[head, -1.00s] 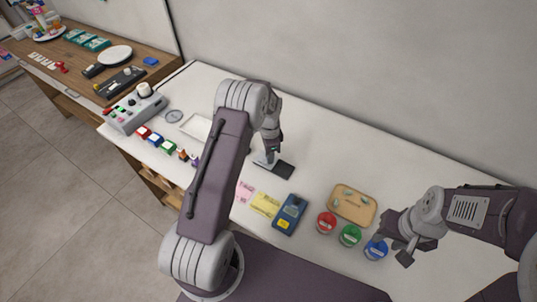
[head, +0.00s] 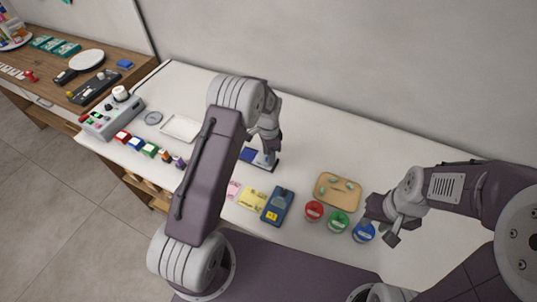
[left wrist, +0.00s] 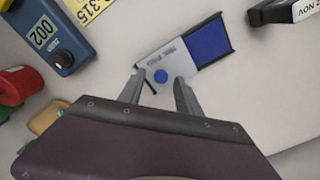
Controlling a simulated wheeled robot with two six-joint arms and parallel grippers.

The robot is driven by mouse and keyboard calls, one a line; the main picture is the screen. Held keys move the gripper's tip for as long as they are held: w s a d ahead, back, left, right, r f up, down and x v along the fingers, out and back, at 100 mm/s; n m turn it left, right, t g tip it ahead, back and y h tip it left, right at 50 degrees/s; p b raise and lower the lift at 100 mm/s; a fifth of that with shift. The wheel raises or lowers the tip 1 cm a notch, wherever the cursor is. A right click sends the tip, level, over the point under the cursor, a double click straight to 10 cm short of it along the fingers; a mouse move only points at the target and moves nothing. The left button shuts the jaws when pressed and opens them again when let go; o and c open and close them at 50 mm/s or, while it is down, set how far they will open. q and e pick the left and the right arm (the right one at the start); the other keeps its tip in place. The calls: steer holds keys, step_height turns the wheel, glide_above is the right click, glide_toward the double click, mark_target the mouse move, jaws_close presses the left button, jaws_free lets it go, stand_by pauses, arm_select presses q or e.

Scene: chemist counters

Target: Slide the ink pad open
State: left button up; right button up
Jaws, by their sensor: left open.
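The ink pad lies on the white counter. In the head view the blue pad (head: 248,155) shows left of the lid (head: 264,161). My left gripper (left wrist: 159,82) is open, its fingertips on either side of the knob; contact cannot be told. My right gripper (head: 383,225) is near a blue-lidded jar (head: 363,232); its fingers are unclear.
A blue device (head: 277,206), yellow notes (head: 252,199), a red jar (head: 313,211), a green jar (head: 338,221) and a wooden tray (head: 324,199) stand at the front and right. A white tray (head: 180,128) lies to the left. The counter behind the ink pad is clear.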

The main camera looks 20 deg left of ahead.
arm_select(q)
step_height(320, 180, up, 9)
steer(key=b, duration=0.1)
stand_by(0.6)
steer(key=s+r+t, duration=0.1)
steer(key=s+r, duration=0.4)
steer(key=r, duration=0.2)
steer(key=s+f+n, duration=0.2)
steer(key=s+n, duration=0.3)
steer(key=s, duration=0.3)
steer(key=s+f+n, duration=0.2)
steer(key=s+n, duration=0.4)
steer(key=s, duration=0.2)
steer(key=shift+a+f, duration=0.2)
steer(key=shift+f, duration=0.15)
